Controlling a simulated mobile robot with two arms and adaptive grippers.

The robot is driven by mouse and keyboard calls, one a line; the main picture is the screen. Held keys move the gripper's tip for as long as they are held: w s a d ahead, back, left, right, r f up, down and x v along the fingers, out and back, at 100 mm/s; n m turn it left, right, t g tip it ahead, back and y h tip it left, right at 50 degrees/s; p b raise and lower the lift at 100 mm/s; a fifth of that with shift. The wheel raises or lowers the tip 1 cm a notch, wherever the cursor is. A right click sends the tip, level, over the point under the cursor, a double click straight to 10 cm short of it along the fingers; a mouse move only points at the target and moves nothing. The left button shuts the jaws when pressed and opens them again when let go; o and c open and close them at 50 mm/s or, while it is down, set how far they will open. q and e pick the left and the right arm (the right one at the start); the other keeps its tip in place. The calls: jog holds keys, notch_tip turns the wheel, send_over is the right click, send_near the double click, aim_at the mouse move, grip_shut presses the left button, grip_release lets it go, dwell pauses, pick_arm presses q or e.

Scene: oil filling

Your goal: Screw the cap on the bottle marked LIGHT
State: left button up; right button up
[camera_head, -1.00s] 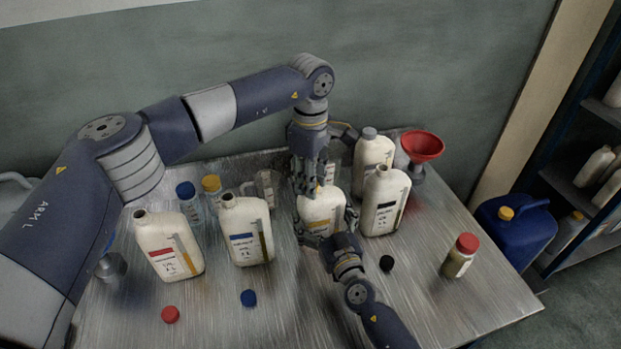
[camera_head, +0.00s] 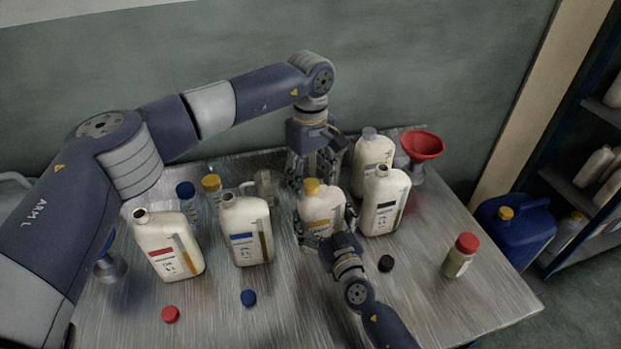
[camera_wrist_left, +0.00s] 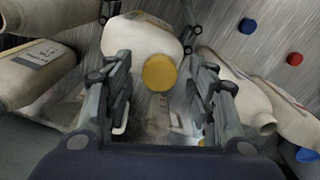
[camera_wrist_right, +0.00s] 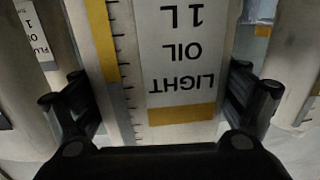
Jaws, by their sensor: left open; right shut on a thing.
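The LIGHT bottle (camera_head: 322,206) is white and stands on the table, and its label reads LIGHT OIL 1 L in the right wrist view (camera_wrist_right: 180,55). A yellow cap (camera_head: 311,186) sits on its neck and also shows in the left wrist view (camera_wrist_left: 160,72). I cannot tell how tight it is. My right gripper (camera_head: 325,226) is shut around the bottle's body from the front. My left gripper (camera_head: 313,176) is open and empty by the cap, with one finger on each side and gaps between in the left wrist view (camera_wrist_left: 158,80).
White bottles with red (camera_head: 170,250), blue (camera_head: 246,240) and black (camera_head: 383,206) labels stand open nearby. Loose red (camera_head: 170,314), blue (camera_head: 248,298) and black (camera_head: 386,263) caps lie in front. A red funnel (camera_head: 422,146) is at back right.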

pick_arm(q)
notch_tip(320, 180, up, 12)
jog(key=shift+f, duration=0.2)
pick_arm(e)
jog(key=o, duration=1.8)
jog(key=v, duration=1.2)
jog(key=shift+f, duration=0.1)
